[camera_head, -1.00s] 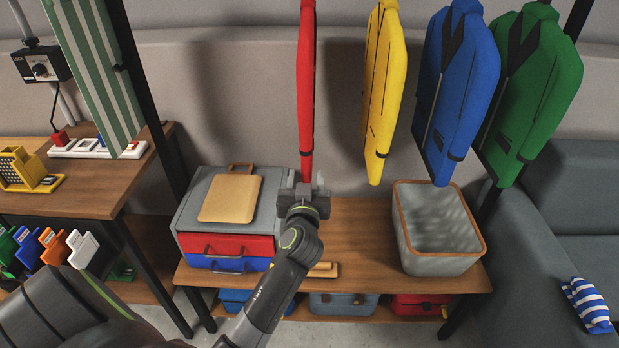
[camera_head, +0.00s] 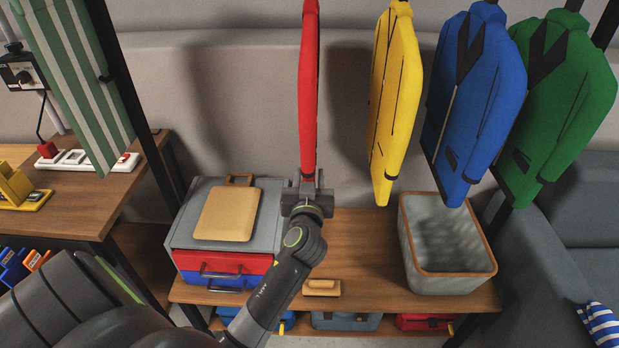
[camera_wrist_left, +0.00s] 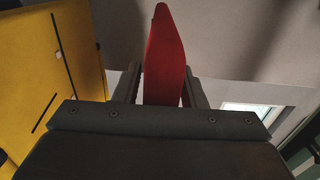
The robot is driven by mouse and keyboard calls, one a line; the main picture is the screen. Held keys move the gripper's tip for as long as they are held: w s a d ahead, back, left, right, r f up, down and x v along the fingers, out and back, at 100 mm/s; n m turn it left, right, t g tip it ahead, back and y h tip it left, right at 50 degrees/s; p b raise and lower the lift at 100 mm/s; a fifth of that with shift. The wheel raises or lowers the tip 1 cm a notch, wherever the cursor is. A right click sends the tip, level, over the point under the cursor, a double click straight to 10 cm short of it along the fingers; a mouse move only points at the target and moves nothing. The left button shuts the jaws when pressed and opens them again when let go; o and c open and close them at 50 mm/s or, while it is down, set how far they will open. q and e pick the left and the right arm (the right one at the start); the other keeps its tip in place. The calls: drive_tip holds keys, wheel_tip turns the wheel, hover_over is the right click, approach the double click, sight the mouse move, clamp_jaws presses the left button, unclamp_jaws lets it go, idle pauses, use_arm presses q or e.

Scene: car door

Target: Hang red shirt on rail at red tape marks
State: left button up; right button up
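The red shirt (camera_head: 309,85) stands upright, seen nearly edge-on, left of the yellow shirt in the head view. Its top runs out of the frame. My left gripper (camera_head: 307,186) is shut on its lower end. In the left wrist view the red shirt (camera_wrist_left: 164,60) rises between the two fingers of my left gripper (camera_wrist_left: 162,88). The rail and the red tape marks are not visible in either view. My right gripper is not in view.
A yellow shirt (camera_head: 397,100), blue shirt (camera_head: 478,95) and green shirt (camera_head: 560,100) hang to the right. Below are a grey bin (camera_head: 447,262), a grey case (camera_head: 182,230) with a tan board (camera_head: 226,214), and a wooden bench (camera_head: 370,285). A striped cloth (camera_head: 75,80) hangs left.

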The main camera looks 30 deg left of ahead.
use_arm(q)
clamp_jaws()
drive_tip(key=shift+r, duration=0.15)
drive_tip(key=shift+r, duration=0.2)
drive_tip(key=shift+r, duration=0.1)
